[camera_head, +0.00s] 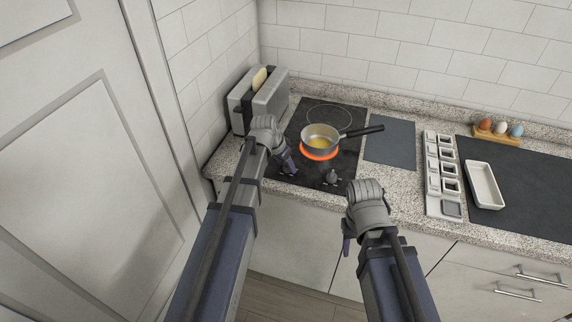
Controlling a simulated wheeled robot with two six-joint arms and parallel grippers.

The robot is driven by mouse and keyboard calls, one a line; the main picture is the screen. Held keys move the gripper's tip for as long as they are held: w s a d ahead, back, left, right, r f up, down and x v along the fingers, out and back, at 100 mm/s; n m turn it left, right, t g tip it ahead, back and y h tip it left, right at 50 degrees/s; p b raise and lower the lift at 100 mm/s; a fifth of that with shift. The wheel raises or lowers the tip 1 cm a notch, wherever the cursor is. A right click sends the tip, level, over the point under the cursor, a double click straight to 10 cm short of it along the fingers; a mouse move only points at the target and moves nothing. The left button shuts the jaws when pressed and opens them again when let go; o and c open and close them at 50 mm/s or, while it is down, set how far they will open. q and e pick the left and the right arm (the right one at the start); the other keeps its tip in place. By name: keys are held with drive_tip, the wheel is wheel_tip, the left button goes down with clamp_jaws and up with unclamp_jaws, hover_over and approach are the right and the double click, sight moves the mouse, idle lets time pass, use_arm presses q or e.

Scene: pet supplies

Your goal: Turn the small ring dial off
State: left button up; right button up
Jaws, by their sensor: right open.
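The black hob (345,118) has a front ring glowing orange (319,154) under a small saucepan (320,134) with yellow contents. A dark dial (333,177) stands at the hob's front right and is uncovered. My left gripper (289,164) is low over the hob's front left corner, where its fingers and wrist hide most of what lies there; I cannot tell whether it touches a dial or how its jaws stand. My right gripper (346,246) is open and empty, in front of the counter edge. I cannot tell which dial belongs to the small ring.
The pan's handle (363,131) points right. A toaster (259,100) with bread stands left of the hob. Right are a grey mat (391,142), a compartment tray (432,180), a white dish (484,186) on a black mat, and an egg holder (497,137). A wall bounds the left.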

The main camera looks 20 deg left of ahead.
use_arm(q)
clamp_jaws()
drive_tip(key=shift+n, duration=0.4)
drive_tip(key=shift+s+d+n+y, duration=0.15)
drive_tip(key=shift+n+y, duration=0.35)
drive_tip(key=shift+n, duration=0.5)
drive_tip(key=n, duration=0.2)
drive_tip(key=n+y, duration=0.1)
drive_tip(key=shift+d+n+t, duration=0.2)
drive_tip(key=shift+n+t, duration=0.1)
drive_tip(key=shift+n, duration=0.1)
drive_tip(key=n+y, duration=0.1)
drive_tip(key=n, duration=0.1)
drive_tip(key=n+y, duration=0.1)
drive_tip(key=n, duration=0.1)
drive_tip(key=shift+w+d, duration=0.15)
drive_tip(key=shift+w, duration=0.05)
drive_tip(key=shift+n+g+y, duration=0.5)
drive_tip(key=shift+n+g, duration=0.2)
drive_tip(key=shift+n, duration=0.9)
